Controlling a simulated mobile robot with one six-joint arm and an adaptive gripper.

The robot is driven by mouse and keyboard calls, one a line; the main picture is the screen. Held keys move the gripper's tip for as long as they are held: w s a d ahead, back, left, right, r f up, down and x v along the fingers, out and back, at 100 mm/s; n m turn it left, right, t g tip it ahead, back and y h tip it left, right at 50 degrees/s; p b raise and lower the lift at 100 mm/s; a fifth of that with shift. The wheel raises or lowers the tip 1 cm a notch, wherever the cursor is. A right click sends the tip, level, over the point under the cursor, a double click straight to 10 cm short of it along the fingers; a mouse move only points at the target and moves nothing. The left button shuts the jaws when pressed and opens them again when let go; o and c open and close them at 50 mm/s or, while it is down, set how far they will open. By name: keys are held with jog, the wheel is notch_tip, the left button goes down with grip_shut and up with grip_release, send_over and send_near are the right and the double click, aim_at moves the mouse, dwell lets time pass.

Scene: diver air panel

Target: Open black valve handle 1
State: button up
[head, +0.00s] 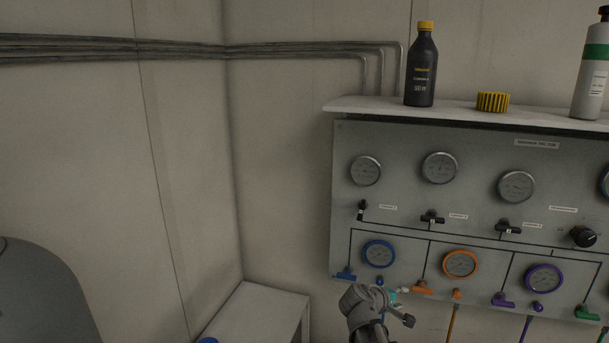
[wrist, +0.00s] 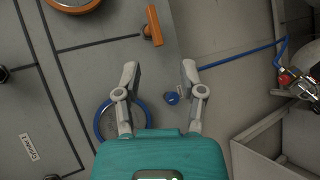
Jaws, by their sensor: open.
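Three black valve handles sit in a row on the grey panel; their labels are too small to read. The leftmost black handle (head: 362,209) stands upright, beside a small label. The middle black handle (head: 432,217) and the right black handle (head: 508,227) lie crosswise. My gripper (head: 395,301) is low at the panel's lower left edge, below the leftmost handle and partly hidden by my wrist. In the wrist view my gripper (wrist: 158,68) is open and empty, with a blue knob (wrist: 171,98) showing between its fingers. A black handle (wrist: 3,73) is cut off at that view's left edge.
A blue-rimmed gauge (head: 379,253) and an orange-rimmed gauge (head: 460,263) sit below the black handles. An orange lever (wrist: 152,25) is close to my fingers. A shelf (head: 350,104) above holds a dark bottle (head: 421,68). A white bench (head: 262,305) stands left of the panel.

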jog(key=s+a+f+m+g+y+b, duration=0.1)
jog(key=s+a+f+m+g+y, duration=0.6)
jog(key=s, duration=0.7)
notch_tip(320, 180, down, 5)
jog(key=a+y, duration=0.2)
jog(key=y, duration=0.1)
jog(key=shift+r+m+y, duration=0.15)
jog(key=shift+m+y, duration=0.15)
jog(key=shift+y, duration=0.1)
jog(key=shift+a, duration=0.1)
